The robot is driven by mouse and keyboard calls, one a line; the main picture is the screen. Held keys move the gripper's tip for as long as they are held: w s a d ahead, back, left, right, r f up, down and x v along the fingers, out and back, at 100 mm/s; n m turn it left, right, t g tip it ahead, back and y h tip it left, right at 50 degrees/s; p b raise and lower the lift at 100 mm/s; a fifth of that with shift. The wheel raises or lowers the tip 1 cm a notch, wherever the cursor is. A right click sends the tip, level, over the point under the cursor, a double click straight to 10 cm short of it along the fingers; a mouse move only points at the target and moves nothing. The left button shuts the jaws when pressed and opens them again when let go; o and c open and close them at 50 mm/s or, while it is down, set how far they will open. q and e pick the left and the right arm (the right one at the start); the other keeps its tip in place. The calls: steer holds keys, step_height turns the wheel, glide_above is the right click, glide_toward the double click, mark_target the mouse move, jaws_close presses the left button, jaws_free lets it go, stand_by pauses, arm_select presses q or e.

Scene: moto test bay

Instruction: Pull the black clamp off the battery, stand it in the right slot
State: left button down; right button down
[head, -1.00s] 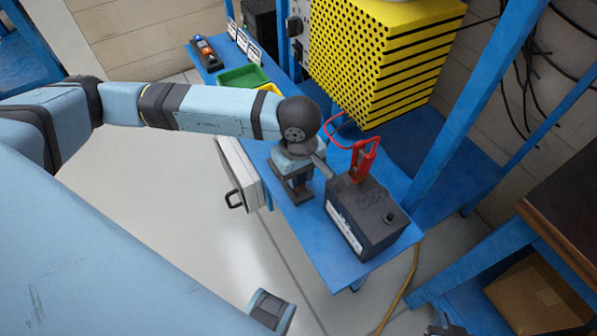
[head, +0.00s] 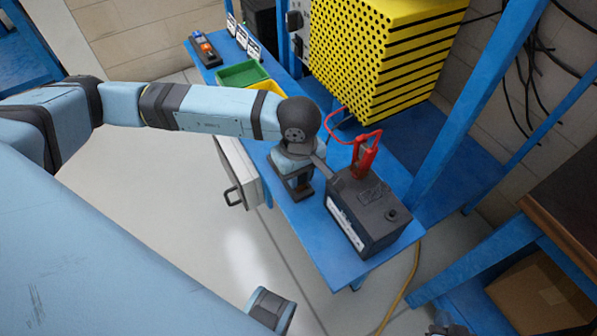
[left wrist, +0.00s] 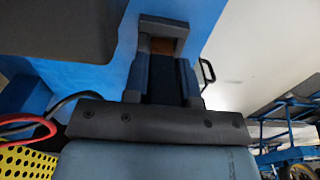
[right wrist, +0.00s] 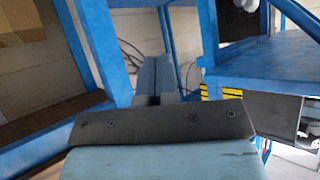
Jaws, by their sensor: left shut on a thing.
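The dark battery (head: 372,222) stands on the blue bench, with a red clamp (head: 365,160) on its top and a red cable running off it. My left gripper (head: 298,186) points down beside the battery's left side. In the left wrist view my left gripper (left wrist: 163,72) is shut on a dark piece, probably the black clamp (left wrist: 164,82), with a brownish patch near the fingertips. The clamp is mostly hidden by the fingers, and I cannot tell whether it touches the battery. My right gripper (right wrist: 154,78) looks shut and empty, away from the bench. I cannot make out the right slot.
A yellow perforated box (head: 385,60) stands behind the battery. Green (head: 243,75) and yellow bins, small signs and a dark holder with coloured items (head: 206,50) lie at the far end. A pale case (head: 238,175) stands beside the bench. Blue posts rise at right.

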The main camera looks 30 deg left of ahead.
arm_select(q)
steer(key=shift+f, duration=0.2)
arm_select(e)
steer(key=shift+f, duration=0.2)
arm_select(q)
steer(key=c, duration=0.8)
jaws_free()
steer(key=shift+c, duration=0.2)
arm_select(e)
steer(key=shift+r, duration=0.1)
arm_select(q)
steer(key=shift+r, duration=0.9)
step_height(320, 180, up, 12)
steer(key=shift+r+p, duration=0.1)
steer(key=shift+p, duration=0.3)
arm_select(e)
steer(key=shift+r, duration=0.65)
arm_select(q)
steer(key=shift+s, duration=0.15)
arm_select(e)
steer(key=shift+s, duration=0.15)
